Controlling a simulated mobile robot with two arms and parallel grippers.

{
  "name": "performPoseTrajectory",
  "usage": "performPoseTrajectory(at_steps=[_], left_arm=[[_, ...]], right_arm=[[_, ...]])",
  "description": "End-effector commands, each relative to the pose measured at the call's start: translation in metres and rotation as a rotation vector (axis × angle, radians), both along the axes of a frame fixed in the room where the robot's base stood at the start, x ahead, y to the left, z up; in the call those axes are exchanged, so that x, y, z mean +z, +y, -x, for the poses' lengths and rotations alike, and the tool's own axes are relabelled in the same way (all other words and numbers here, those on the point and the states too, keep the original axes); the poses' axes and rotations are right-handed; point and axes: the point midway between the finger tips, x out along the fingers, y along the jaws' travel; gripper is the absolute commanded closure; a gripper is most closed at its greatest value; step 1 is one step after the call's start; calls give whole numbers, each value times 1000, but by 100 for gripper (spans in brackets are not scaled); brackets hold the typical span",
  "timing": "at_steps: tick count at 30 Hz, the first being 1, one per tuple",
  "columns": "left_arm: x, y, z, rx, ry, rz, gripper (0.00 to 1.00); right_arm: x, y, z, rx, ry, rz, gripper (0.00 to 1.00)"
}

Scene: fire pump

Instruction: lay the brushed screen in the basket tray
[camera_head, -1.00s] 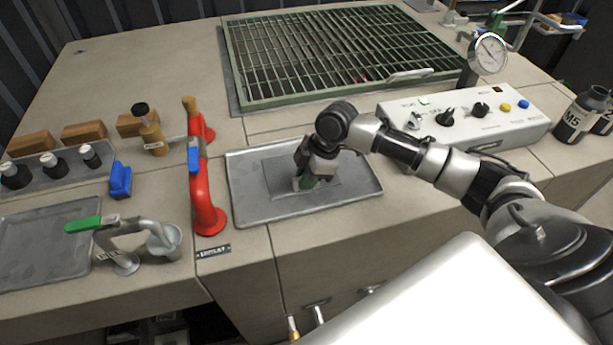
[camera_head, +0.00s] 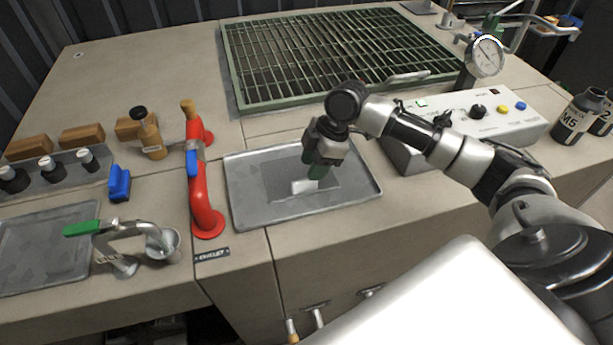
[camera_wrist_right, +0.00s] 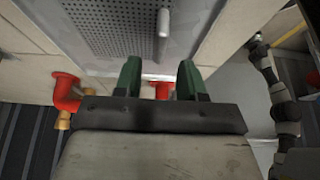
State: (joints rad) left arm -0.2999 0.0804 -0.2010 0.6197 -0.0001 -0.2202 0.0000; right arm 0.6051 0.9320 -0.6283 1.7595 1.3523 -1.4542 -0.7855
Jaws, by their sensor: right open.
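The brushed screen (camera_head: 282,183) is a dark grey perforated sheet with a pale handle (camera_head: 304,187). It lies flat in a shallow grey metal tray (camera_head: 248,214) in the middle of the counter, inside the rim. In the right wrist view the perforated screen (camera_wrist_right: 105,28) and its bar handle (camera_wrist_right: 163,30) show beyond the fingers. My right gripper (camera_head: 317,172) is above the screen, with green fingers pointing down. My left gripper is out of view.
A red pipe (camera_head: 203,205) with a blue lever stands left of the tray. A white control box (camera_head: 505,122) is to the right, and a green grating (camera_head: 340,55) is behind. A blue brush (camera_head: 120,184) and another grey tray (camera_head: 40,270) are further left.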

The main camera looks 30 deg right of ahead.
Motion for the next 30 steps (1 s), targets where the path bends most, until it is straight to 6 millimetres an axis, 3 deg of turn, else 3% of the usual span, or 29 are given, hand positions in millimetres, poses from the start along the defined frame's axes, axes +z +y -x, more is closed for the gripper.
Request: performPoseTrajectory(at_steps=[6,12,30], left_arm=[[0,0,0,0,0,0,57],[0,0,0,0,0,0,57],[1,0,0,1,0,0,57]], right_arm=[[41,-17,4,-1,-2,1,60],[59,-24,6,0,0,0,60],[62,-25,7,0,1,-1,60]])
